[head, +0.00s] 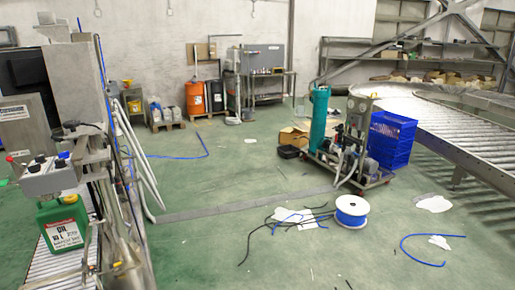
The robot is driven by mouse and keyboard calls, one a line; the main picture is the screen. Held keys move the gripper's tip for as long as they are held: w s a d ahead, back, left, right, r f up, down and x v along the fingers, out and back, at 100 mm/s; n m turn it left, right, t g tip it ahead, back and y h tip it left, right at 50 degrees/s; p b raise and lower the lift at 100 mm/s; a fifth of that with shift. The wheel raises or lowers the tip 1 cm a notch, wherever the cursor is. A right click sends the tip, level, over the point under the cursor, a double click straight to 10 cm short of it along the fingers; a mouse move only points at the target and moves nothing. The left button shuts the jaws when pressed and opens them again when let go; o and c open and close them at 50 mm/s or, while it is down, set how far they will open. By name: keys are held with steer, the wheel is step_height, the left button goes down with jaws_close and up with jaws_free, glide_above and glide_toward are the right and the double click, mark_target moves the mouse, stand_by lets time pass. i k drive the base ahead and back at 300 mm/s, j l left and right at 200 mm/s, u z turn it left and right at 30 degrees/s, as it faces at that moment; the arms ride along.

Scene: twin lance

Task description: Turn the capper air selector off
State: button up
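A grey control box (48,182) is mounted on the machine at the left edge. Small black knobs (57,163) sit on its top, with a small blue part beside them. A red-tipped part (10,158) shows at the far left. I cannot tell which of these is the capper air selector, or its position; any label is too small to read. My gripper is not in view.
A green oil jug (62,225) stands on a roller conveyor below the box. Pale hoses hang beside the machine. Clear floor lies centre-left. A blue cable reel (351,212), loose cables and a pump cart (345,150) stand right of centre. A large roller conveyor (455,125) is at right.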

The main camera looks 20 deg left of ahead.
mark_target(65, 154)
steer(key=i+j+u, duration=0.2)
steer(key=i+u, duration=0.3)
steer(key=i+j+u, duration=0.15)
steer(key=u, duration=0.35)
steer(key=i+l+u, duration=0.2)
steer(key=i+u, duration=0.25)
steer(key=i, duration=0.05)
